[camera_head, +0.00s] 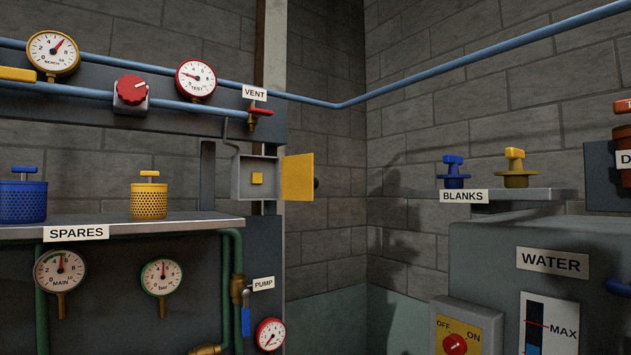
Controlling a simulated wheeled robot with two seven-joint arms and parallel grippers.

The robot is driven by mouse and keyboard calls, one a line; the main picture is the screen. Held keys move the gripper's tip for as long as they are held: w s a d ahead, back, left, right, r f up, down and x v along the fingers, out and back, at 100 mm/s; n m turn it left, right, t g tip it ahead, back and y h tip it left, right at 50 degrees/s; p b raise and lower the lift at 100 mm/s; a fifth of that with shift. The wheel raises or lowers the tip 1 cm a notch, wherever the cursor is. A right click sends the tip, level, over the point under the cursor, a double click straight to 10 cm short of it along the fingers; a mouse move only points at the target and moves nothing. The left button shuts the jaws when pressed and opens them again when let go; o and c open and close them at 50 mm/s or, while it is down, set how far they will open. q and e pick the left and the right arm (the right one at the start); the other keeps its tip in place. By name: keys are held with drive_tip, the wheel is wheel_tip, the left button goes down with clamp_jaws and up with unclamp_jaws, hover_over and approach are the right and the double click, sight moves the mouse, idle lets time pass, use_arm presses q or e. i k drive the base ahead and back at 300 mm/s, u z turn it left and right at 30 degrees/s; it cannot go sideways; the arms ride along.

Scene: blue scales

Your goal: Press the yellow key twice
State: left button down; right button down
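The box's yellow door (298,177) stands swung open to the right, so the key is uncovered. Neither of my grippers shows in the head view.
A red-handled VENT valve (261,112) sits just above the box. The SPARES shelf (205,220) to its left holds a yellow basket (149,200) and a blue basket (22,200). The BLANKS shelf (530,194) stands at right. Open room lies between the door and that shelf.

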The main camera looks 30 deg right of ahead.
sight(256, 177)
drive_tip(key=z, duration=0.8)
drive_tip(key=k, duration=1.15)
drive_tip(key=z, duration=0.55)
drive_tip(key=i, duration=1.7)
drive_tip(key=u, duration=1.7)
drive_tip(key=i, duration=0.5)
drive_tip(key=u, duration=0.5)
